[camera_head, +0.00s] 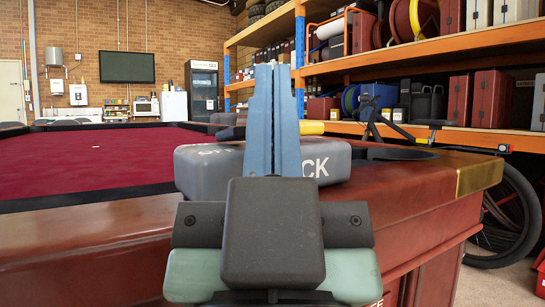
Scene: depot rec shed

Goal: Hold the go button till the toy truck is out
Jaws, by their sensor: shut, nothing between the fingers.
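My gripper (278,66) points away from me in the middle of the head view. Its two blue fingers are together with nothing between them. Just beyond it, a grey block (200,165) with rounded edges sits at the pool table's edge. White letters on its front are partly hidden by my fingers; those on the right read "CK". I cannot make out a go button; my gripper covers the middle of the block. I cannot identify a toy truck. A yellow piece (312,128) shows behind the block, mostly hidden by my fingers.
The pool table (90,165) has red cloth and wooden rails, with a brass corner (480,178) at right. A black wheel (512,215) stands beyond that corner. Loaded orange shelves (440,45) line the right. A fridge (202,88) and television (127,67) are far back.

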